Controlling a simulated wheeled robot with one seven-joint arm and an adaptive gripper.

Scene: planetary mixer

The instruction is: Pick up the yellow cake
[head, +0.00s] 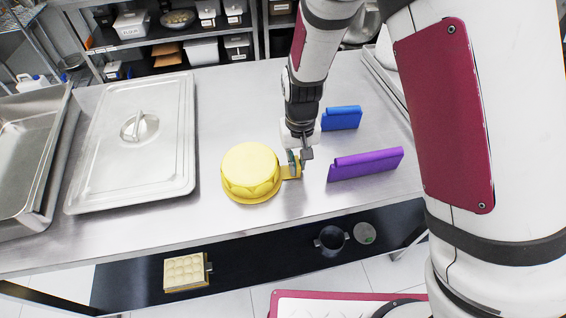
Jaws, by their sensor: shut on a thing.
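The yellow cake (250,168) is round and sits on a yellow base (240,199) with a small tab (287,171) on its right side. It stands upright on the steel table, near the front edge. My gripper (296,164) reaches down from above, just right of the cake. It is shut on the tab on the cake's right side. Part of the tab is hidden behind the fingers. I cannot tell whether the base is lifted off the table.
A steel lid (137,150) lies left of the cake, and a steel basin (25,150) is at the far left. A blue block (341,118) and a purple block (366,163) stand on the right. A tray of dough balls (185,271) is on the lower shelf.

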